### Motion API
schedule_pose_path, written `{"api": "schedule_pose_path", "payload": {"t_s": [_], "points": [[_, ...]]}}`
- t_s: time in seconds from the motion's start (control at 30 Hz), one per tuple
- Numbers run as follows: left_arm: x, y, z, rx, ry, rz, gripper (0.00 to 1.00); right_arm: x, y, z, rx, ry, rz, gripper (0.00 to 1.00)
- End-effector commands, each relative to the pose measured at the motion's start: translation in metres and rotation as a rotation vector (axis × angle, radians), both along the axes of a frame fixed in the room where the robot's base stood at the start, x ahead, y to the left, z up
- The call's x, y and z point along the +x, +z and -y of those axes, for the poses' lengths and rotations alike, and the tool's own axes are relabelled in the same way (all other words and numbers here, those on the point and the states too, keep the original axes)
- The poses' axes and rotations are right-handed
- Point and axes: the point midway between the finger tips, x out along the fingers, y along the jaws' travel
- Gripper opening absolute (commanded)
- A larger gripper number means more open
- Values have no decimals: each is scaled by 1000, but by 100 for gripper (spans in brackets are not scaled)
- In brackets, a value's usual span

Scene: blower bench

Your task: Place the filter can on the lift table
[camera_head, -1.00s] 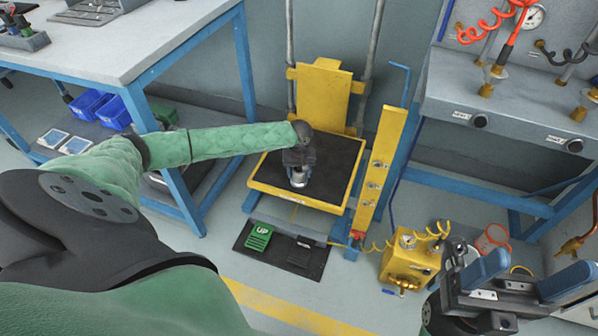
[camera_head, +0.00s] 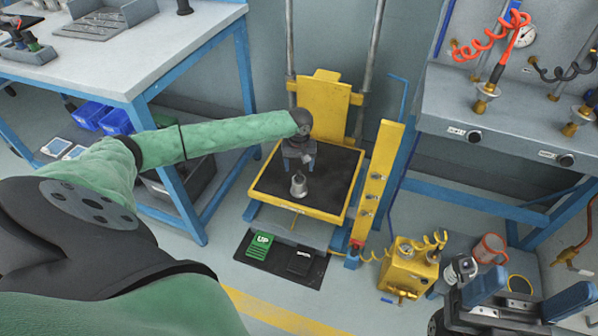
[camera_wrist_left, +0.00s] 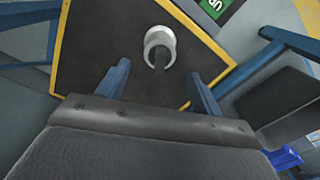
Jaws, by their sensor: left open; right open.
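The filter can (camera_head: 298,186) is a small silvery-white cylinder standing on the black top of the yellow-rimmed lift table (camera_head: 335,192). In the left wrist view the can (camera_wrist_left: 160,46) appears beyond my fingers, with the lift table's dark top (camera_wrist_left: 100,30) around it. My left gripper (camera_head: 297,165) is above and just behind the can, open and apart from it. In the left wrist view its two blue fingers (camera_wrist_left: 158,90) are spread with nothing between them. My right gripper (camera_head: 528,290) is open and empty at the lower right, away from the lift table.
A floor pedal pad with a green UP pedal (camera_head: 260,245) lies before the lift table. A yellow box (camera_head: 410,268) with a coiled hose stands to its right. A workbench (camera_head: 130,60) is at the left, and a panel bench (camera_head: 500,130) with hoses at the right.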

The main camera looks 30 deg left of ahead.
Motion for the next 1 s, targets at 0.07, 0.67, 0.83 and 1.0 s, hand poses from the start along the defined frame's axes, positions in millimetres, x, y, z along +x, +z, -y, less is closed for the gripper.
{"api": "schedule_pose_path", "payload": {"t_s": [0.07, 0.67, 0.83, 1.0], "points": [[0, 12, 0, 0, 0, 1, 66, 0, 2, 2, -5, -9, -3, 73], [0, 26, 0, 0, 0, 0, 66, 0, 3, 1, -11, -17, -6, 73], [0, 26, 0, 0, 0, 0, 66, 1, 3, 1, -9, -17, -5, 73], [-9, 15, 22, -12, -56, 5, 66, 1, 3, 1, -8, -17, -5, 73]]}}
